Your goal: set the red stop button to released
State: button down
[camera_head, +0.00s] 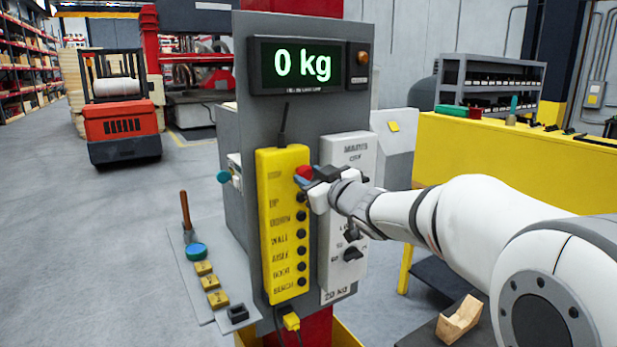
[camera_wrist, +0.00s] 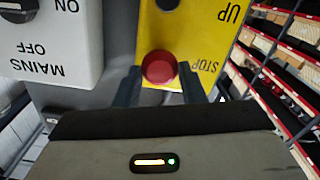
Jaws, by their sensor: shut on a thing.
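The red stop button (camera_head: 303,172) sits at the top of the yellow control box (camera_head: 283,225), beside the word STOP. My gripper (camera_head: 312,180) is at the button, reaching in from the right. In the wrist view the red button (camera_wrist: 159,68) lies between the two dark fingers of my gripper (camera_wrist: 160,88), one finger on each side. The fingers are shut on the button. The wrist view is upside down, with the STOP label on the yellow box (camera_wrist: 205,45) inverted. I cannot tell whether the button is pressed in or out.
A white mains panel (camera_head: 345,160) with rotary switches stands right of the yellow box and partly behind my wrist. A display (camera_head: 302,66) above reads 0 kg. A low shelf (camera_head: 195,270) with yellow blocks is at the left. Open floor lies further left.

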jog(key=c, duration=1.3)
grip_release()
jog(key=shift+s+f, duration=0.1)
jog(key=shift+f, duration=0.05)
jog(key=o, duration=0.3)
jog(key=shift+s+d, duration=0.1)
jog(key=shift+s, duration=0.05)
jog(key=shift+o, duration=0.5)
jog(key=v, duration=0.7)
jog(key=shift+s+d+b, duration=0.25)
jog(key=shift+b, duration=0.15)
